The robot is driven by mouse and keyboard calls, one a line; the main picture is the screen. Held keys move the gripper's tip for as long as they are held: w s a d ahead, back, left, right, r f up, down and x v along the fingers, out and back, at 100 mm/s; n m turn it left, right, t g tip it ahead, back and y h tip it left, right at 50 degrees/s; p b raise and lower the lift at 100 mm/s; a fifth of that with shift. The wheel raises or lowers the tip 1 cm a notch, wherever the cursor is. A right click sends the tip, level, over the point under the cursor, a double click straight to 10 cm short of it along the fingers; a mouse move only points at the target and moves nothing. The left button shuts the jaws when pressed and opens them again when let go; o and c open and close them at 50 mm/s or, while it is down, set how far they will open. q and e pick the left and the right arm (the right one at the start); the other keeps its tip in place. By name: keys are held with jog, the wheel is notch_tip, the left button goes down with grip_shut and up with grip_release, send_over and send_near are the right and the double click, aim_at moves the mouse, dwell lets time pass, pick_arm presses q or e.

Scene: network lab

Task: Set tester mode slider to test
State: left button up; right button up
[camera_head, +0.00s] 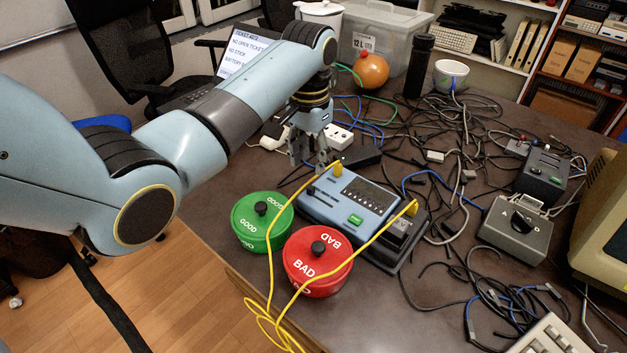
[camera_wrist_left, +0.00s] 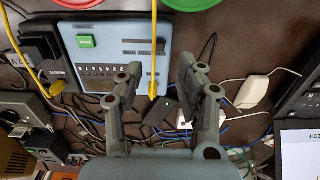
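The tester is a light-blue box (camera_head: 327,205) on the dark table, with a green button (camera_head: 355,219) and a black numbered panel (camera_head: 369,193). In the left wrist view the tester (camera_wrist_left: 115,62) lies at the upper left, with a dark slot (camera_wrist_left: 143,46) beside the panel. Which part is the mode slider, and its setting, I cannot tell. A yellow cable (camera_head: 338,169) plugs into the tester's far-left end. My left gripper (camera_head: 308,158) is over that far-left end; in its wrist view (camera_wrist_left: 158,74) the fingers are apart and empty. My right gripper is not seen.
A green GOOD pot (camera_head: 250,235) and a red BAD pot (camera_head: 310,275) stand just in front of the tester. Yellow cable loops run over them. Tangled cables (camera_head: 465,140) cover the table behind and right. A grey box with a knob (camera_head: 515,232) stands at right.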

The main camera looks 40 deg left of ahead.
aim_at(311, 187)
pick_arm(q)
notch_tip(311, 187, down, 4)
notch_tip(311, 187, down, 3)
jog(key=shift+w+r+b, duration=0.1)
jog(key=shift+r+b, duration=0.1)
jog(key=shift+b, duration=0.15)
jog(key=shift+f, duration=0.6)
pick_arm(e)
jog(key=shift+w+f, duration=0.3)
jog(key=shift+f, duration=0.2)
pick_arm(q)
grip_shut()
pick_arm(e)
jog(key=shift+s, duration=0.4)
